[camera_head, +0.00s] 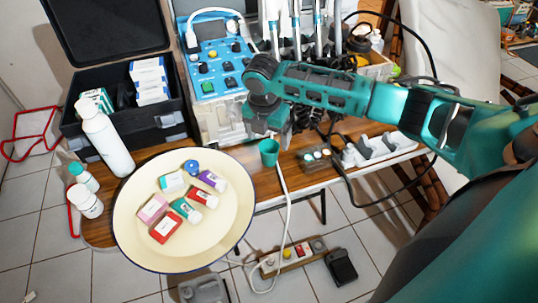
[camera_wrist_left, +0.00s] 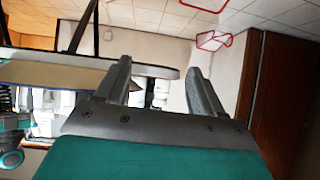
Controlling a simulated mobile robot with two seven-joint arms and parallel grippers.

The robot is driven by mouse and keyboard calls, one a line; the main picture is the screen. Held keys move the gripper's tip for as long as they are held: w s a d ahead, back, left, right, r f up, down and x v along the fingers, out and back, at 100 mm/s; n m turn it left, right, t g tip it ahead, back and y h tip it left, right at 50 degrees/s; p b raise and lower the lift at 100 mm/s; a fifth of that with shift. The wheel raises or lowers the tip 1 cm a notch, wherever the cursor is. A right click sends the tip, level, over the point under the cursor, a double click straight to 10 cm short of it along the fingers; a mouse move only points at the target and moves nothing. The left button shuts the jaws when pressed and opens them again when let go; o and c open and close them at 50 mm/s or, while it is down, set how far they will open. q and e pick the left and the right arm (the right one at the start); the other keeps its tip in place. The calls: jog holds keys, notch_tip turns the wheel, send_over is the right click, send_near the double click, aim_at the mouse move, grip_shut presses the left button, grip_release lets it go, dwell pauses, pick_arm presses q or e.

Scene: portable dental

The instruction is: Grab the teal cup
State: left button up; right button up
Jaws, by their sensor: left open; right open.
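The teal cup (camera_head: 269,153) stands upright near the front edge of the wooden table, just right of the cream tray. My right gripper (camera_head: 267,130) is just above and behind the cup in the head view. It is open, and its fingers are partly hidden by its own wrist. I cannot tell whether a finger touches the cup. My left gripper (camera_wrist_left: 160,88) shows only in the left wrist view, open, with nothing held between its fingers. The cup cannot be made out in that view.
The round cream tray (camera_head: 133,232) holds several small bottles and boxes. A blue-topped dental unit (camera_head: 213,68) stands behind. A white cable (camera_head: 283,195) hangs beside the cup. A power strip (camera_head: 383,148) lies to the right.

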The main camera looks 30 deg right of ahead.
aim_at(269, 148)
jog(key=f, duration=0.3)
jog(key=f+b, duration=0.1)
jog(key=f, duration=0.1)
jog(key=shift+w+d+f, duration=0.2)
jog(key=shift+d+f, duration=0.1)
jog(key=shift+c, duration=0.3)
jog(key=c, duration=1.1)
